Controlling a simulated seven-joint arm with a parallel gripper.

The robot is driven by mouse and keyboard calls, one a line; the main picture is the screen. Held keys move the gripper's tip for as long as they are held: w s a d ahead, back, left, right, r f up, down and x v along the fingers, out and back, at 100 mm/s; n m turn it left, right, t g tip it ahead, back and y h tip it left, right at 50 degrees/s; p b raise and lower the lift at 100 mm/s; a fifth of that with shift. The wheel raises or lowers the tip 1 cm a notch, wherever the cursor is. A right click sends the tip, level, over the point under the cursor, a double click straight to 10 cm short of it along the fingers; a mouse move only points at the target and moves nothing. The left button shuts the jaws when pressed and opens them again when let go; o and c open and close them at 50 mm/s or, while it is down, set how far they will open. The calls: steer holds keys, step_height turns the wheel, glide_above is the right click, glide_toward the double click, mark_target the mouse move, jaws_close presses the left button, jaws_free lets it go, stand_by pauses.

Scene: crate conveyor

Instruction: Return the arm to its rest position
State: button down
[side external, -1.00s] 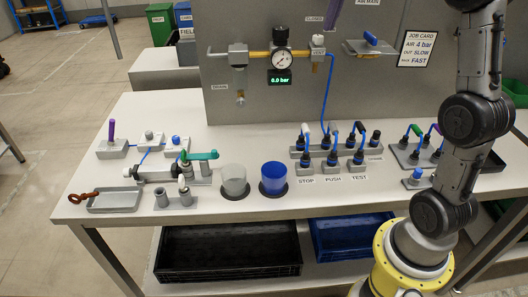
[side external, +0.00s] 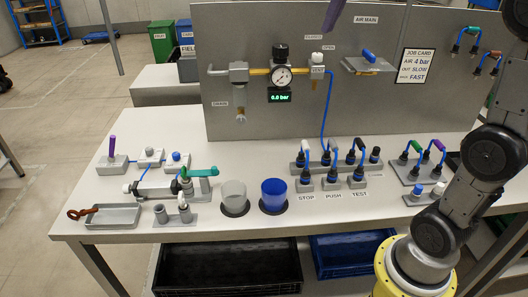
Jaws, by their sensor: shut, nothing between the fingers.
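My arm rises along the right side, in front of the bench (side external: 110,232), and leaves the picture at the right edge. My gripper is out of the picture, so its fingers are hidden from me. A dull purple piece (side external: 335,12) hangs in from the top edge in front of the grey panel (side external: 420,95). I cannot tell what it belongs to.
A clear cup (side external: 234,193) and a blue cup (side external: 274,191) stand at the bench front. Left are a valve fixture (side external: 170,185) and a tray (side external: 112,216). Hose fittings (side external: 332,172) and a plate of fittings (side external: 420,168) stand toward my arm. The gauge (side external: 282,75) reads 0.0 bar.

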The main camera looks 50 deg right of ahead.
steer(key=s+a+f+n, duration=0.1)
steer(key=s+a+f, duration=0.1)
steer(key=s+a, duration=0.35)
steer(key=s+a+f, duration=0.2)
steer(key=s+f, duration=0.4)
steer(key=f, duration=0.3)
steer(key=s+a+f+t, duration=0.1)
steer(key=s+a+f, duration=0.2)
steer(key=s+f, duration=0.3)
step_height(320, 180, down, 4)
steer(key=shift+s+r+t+y, duration=0.15)
steer(key=shift+r+t+y, duration=0.05)
steer(key=shift+t+y, duration=0.1)
steer(key=c, duration=1.5)
jaws_free()
steer(key=shift+c, duration=0.2)
